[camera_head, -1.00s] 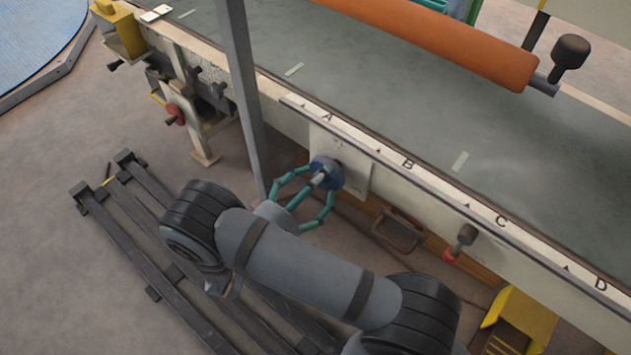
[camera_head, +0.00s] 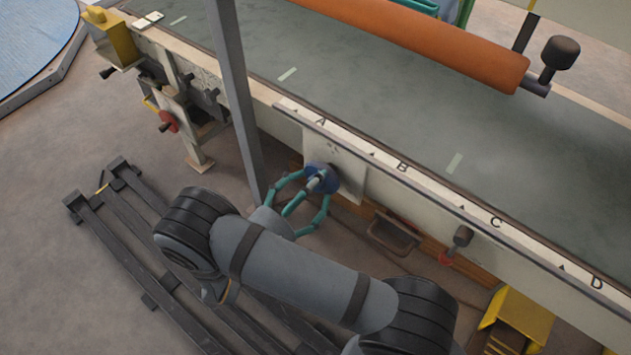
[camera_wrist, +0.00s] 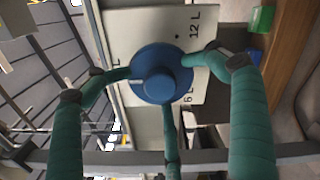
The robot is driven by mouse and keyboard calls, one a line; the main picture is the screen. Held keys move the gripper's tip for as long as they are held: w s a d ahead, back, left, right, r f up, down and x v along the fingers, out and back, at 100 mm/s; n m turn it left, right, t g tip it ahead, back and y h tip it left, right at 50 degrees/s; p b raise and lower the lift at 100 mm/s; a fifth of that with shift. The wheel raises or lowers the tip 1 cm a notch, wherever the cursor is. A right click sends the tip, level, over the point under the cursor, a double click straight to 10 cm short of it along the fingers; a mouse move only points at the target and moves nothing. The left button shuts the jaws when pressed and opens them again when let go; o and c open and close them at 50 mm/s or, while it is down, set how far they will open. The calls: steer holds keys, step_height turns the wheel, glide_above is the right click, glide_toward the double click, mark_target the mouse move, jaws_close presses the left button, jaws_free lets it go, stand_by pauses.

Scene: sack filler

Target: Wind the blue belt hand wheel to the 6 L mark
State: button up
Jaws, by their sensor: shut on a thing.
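The blue hand wheel (camera_head: 321,178) sits on a white plate (camera_head: 352,182) on the side of the conveyor frame. My gripper (camera_head: 309,184) has teal fingers closed around the wheel's rim. The wrist view shows the round blue wheel (camera_wrist: 160,73) face on, with fingers at its left, right and lower edges. The plate carries a 12 L mark (camera_wrist: 195,22) at upper right and a 6 L mark (camera_wrist: 188,97) at lower right, partly covered. Another label at left is mostly hidden. A small pale mark shows near the wheel's left edge; I cannot tell clearly where it points.
The green belt (camera_head: 400,110) runs above, with an orange roller (camera_head: 420,40) across it. A grey post (camera_head: 236,100) stands just left of the wheel.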

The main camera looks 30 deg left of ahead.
steer(key=shift+w+d+r, duration=0.1)
steer(key=shift+w+d, duration=0.1)
steer(key=shift+w, duration=0.15)
steer(key=shift+r+n+p, duration=0.1)
steer(key=shift+n+p, duration=0.4)
steer(key=shift+p, duration=0.1)
steer(key=shift+f+n+p, duration=0.2)
steer(key=shift+n+p, duration=0.1)
steer(key=shift+n, duration=0.6)
steer(key=shift+r+n+p, duration=0.2)
steer(key=shift+n+p, duration=0.3)
steer(key=shift+n, duration=0.2)
steer(key=shift+f+n, duration=0.2)
steer(key=shift+n, duration=0.6)
